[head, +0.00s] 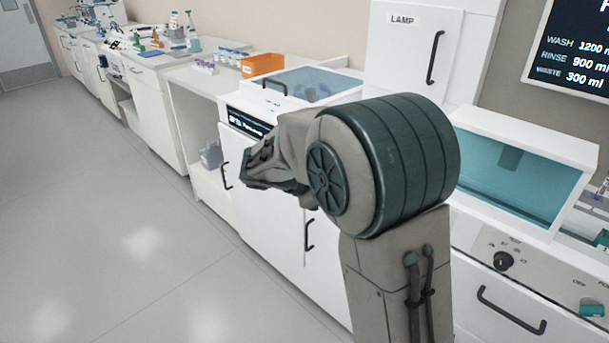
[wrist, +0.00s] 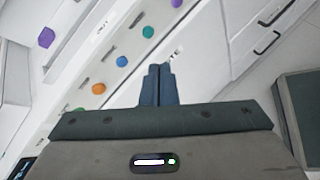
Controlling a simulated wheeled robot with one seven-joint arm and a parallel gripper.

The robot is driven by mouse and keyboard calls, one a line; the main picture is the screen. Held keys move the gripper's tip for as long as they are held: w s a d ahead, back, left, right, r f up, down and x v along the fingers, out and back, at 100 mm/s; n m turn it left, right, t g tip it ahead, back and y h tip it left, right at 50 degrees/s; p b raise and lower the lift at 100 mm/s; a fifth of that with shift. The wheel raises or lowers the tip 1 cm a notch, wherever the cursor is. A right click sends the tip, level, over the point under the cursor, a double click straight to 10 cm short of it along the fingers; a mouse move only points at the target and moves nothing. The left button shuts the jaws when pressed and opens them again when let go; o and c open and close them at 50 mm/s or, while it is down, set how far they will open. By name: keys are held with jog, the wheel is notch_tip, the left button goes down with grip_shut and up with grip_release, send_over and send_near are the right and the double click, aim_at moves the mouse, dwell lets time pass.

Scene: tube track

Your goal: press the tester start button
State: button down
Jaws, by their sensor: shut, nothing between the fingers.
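My gripper (head: 250,172) is in front of the white cabinets in the head view, turned away from that camera. In the wrist view its dark fingers (wrist: 158,70) are together with nothing between them. Beyond them runs a pale panel with a slanted row of round coloured buttons: green (wrist: 148,31), blue (wrist: 122,61), orange (wrist: 99,88) and a lower green one (wrist: 80,110). The fingertips show just right of the blue button; I cannot tell their distance from the panel. The labels are too blurred to read, so I cannot tell which is the tester start button.
A purple knob (wrist: 47,37) shows at the upper left of the wrist view. White fronts with dark handles (wrist: 267,42) lie to the right. In the head view, a knob (head: 503,260) and a teal switch (head: 592,308) sit at right. The floor (head: 110,210) is clear at left.

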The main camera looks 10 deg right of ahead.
jog(key=w+a+f+n+t+h+b, duration=0.1)
jog(key=w+a+f+n+t+b, duration=0.1)
jog(key=w+a+f+n+t, duration=0.2)
jog(key=w+a+f+n+t+h+b, duration=0.2)
jog(key=w+a+n, duration=0.4)
jog(key=w+a, duration=0.3)
notch_tip(320, 180, down, 2)
jog(key=shift+w+a+f+t+b, duration=0.25)
jog(key=shift+w+t+b, duration=0.5)
jog(key=shift+t, duration=0.25)
jog(key=shift+w+d, duration=0.1)
jog(key=shift+d, duration=0.05)
jog(key=b+x, duration=0.1)
jog(key=x, duration=1.2)
jog(key=shift+w+d, duration=0.2)
jog(key=shift+d, duration=0.1)
jog(key=shift+d+r, duration=0.1)
